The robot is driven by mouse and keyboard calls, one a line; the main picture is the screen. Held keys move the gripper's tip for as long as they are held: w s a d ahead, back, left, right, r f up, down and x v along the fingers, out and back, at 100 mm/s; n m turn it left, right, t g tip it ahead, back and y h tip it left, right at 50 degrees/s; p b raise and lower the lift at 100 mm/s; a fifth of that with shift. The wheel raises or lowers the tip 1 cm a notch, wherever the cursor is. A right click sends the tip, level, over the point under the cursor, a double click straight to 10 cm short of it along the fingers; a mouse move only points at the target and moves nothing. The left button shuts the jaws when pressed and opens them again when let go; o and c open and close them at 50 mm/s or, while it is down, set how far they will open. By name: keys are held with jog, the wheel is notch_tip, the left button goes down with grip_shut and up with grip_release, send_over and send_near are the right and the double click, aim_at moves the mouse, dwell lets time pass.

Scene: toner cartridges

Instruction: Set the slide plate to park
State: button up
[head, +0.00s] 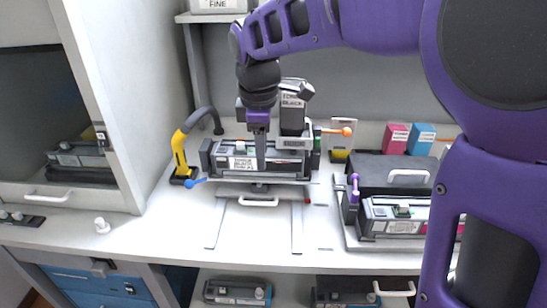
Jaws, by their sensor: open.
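A toner cartridge (232,162) with a white label lies in a dock at the middle of the bench. The slide plate is probably the part under it with a white front handle (258,201), above two pale rails (297,230) that run toward the front edge. No mark reading park is legible. My gripper (260,165) points down in front of the cartridge and hides part of it. Its fingers are seen edge-on, with no object visible between them. I cannot tell whether they touch the cartridge. A blue-tipped lever (196,182) sticks out at the dock's left, an orange-tipped one (336,131) at its right.
A black bottle (293,108) stands above the dock. A yellow and black curved tool (183,150) stands left. A second dock (400,215) with a black lid is right, near pink (395,140) and blue boxes (420,139).

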aim_at(265, 202)
jog(key=w+f+b, duration=0.1)
jog(key=f, duration=0.4)
jog(key=f+b, duration=0.1)
jog(key=f, duration=0.4)
jog(key=w+f+b, duration=0.1)
jog(key=f, duration=0.5)
jog(key=shift+w, duration=0.35)
jog(key=shift+r, duration=0.1)
jog(key=shift+c, duration=0.3)
grip_shut()
